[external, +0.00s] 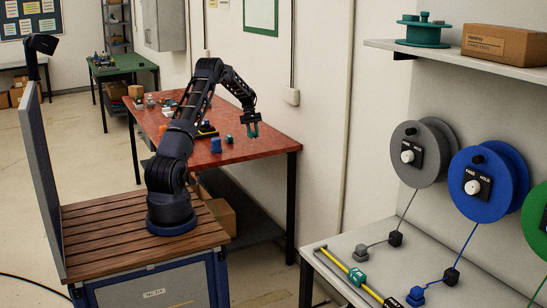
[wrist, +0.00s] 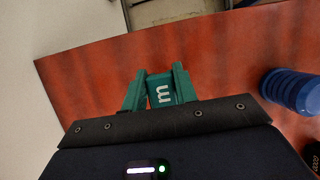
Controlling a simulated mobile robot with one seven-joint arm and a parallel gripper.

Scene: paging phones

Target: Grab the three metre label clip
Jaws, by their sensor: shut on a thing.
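My gripper (external: 252,131) is over the right end of the red table in the external view. In the wrist view its green fingers (wrist: 159,88) are shut on a green label clip (wrist: 161,95) with a white "m" on it. No number on this clip can be read, so I cannot tell its length marking. Another green clip (external: 357,277) with white marking sits on a yellow rule (external: 335,259) on the grey bench at the right. A black clip (external: 392,302) is at the rule's near end.
The red table (external: 262,146) holds a blue piece (external: 215,145), a small green piece (external: 229,139) and several others. A blue ribbed cylinder (wrist: 292,91) is right of my gripper in the wrist view. A wall stands close behind the table.

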